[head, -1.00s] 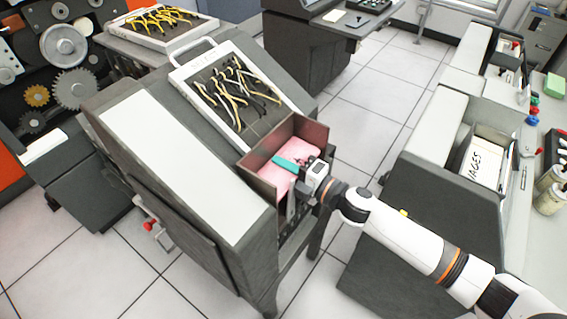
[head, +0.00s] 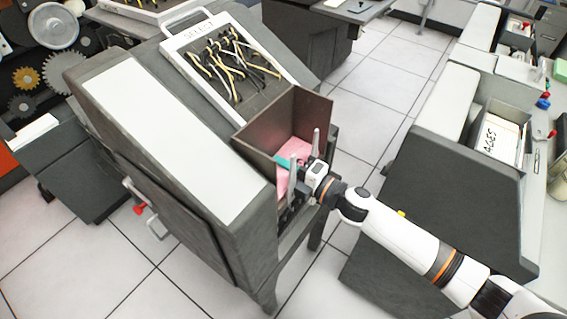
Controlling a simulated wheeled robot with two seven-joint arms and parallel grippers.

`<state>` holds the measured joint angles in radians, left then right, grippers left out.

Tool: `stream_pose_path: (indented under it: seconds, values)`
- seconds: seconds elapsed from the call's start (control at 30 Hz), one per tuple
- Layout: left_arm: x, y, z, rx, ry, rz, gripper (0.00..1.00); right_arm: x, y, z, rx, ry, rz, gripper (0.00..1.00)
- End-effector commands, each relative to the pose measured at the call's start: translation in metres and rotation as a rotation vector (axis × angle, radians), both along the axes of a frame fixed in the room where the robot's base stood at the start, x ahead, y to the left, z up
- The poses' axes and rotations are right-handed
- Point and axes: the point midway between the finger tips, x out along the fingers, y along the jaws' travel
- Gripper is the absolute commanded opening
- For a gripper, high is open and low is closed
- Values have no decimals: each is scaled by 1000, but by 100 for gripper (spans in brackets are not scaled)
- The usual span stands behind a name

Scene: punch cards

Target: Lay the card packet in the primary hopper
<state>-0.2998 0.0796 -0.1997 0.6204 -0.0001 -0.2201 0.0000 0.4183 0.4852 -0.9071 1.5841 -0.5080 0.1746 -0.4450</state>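The primary hopper (head: 262,131) is an open-topped brown metal box on the end of the dark grey machine. The pink card packet (head: 297,149) lies low inside it, with a teal strip (head: 281,161) across it. My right gripper (head: 305,143) is at the hopper's near right side, its two grey fingers spread apart and pointing up in the picture. The fingers and hopper wall hide part of the packet. I see no contact between fingers and packet, though the overlap makes this hard to tell. My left gripper is out of view.
A white-framed panel of yellow and black cables (head: 232,62) sits behind the hopper on the machine's sloping top. A grey cabinet (head: 440,190) with a card tray (head: 500,139) stands at right. Tiled floor (head: 375,115) lies between.

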Motion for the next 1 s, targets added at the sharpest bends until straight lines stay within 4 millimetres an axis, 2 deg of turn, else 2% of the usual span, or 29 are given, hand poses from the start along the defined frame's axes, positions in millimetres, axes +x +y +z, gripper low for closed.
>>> stream_pose_path:
  seconds: [0.4, 0.43, 0.57, 1.0]
  values:
    - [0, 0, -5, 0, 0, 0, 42, -1, 0, -8, -3, 3, -1, 0]
    - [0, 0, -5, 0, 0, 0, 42, -1, 0, -9, -3, 4, -1, 12]
    - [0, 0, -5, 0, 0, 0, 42, -1, 0, -10, -4, 6, -1, 33]
    - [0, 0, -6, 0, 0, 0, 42, -3, -3, -15, -12, 11, -2, 34]
